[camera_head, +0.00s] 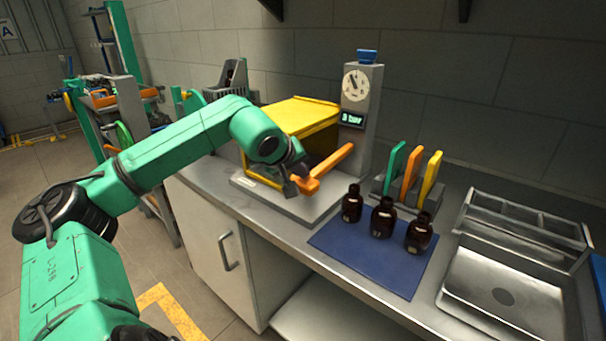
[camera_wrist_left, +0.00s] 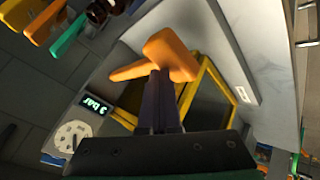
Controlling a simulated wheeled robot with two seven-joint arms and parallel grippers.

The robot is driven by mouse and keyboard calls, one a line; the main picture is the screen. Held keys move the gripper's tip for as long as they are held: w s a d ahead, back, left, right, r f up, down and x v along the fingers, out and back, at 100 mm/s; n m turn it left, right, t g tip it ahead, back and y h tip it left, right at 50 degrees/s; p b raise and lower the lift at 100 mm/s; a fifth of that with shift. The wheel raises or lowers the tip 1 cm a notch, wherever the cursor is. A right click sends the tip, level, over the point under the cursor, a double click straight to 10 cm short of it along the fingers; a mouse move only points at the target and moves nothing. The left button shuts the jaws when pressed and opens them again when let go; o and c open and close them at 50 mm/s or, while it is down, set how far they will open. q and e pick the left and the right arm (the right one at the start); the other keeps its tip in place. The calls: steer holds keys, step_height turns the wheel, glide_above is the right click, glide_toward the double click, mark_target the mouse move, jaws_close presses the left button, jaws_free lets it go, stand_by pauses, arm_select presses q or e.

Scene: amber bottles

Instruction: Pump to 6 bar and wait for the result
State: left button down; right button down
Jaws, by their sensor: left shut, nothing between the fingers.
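The test station has a yellow-framed box (camera_head: 300,113) and a grey column with a round dial gauge (camera_head: 355,85). Below the gauge, a small green display (camera_head: 351,119) reads 3 bar; the same display shows in the left wrist view (camera_wrist_left: 95,105). An orange pump lever (camera_head: 333,163) sticks out in front of the box. My left gripper (camera_head: 293,187) is shut and empty at the lever's near end. In the left wrist view its fingertips (camera_wrist_left: 160,76) are against or just over the orange lever (camera_wrist_left: 168,54); I cannot tell whether they touch. My right gripper is not in view.
Three amber bottles (camera_head: 382,217) stand on a blue mat (camera_head: 345,255) right of the station. Behind them is a rack (camera_head: 378,184) with green, orange and yellow plates. A metal tray (camera_head: 505,290) lies at the right. A grey wall closes the back.

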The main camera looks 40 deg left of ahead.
mark_target(302, 183)
arm_select(q)
steer(key=shift+f+b, duration=1.45)
steer(key=shift+f, duration=0.15)
stand_by(1.0)
steer(key=shift+r, duration=0.15)
stand_by(0.3)
steer(key=shift+r+p, duration=3)
steer(key=shift+p, duration=0.15)
step_height(302, 183, up, 5)
steer(key=p, duration=0.5)
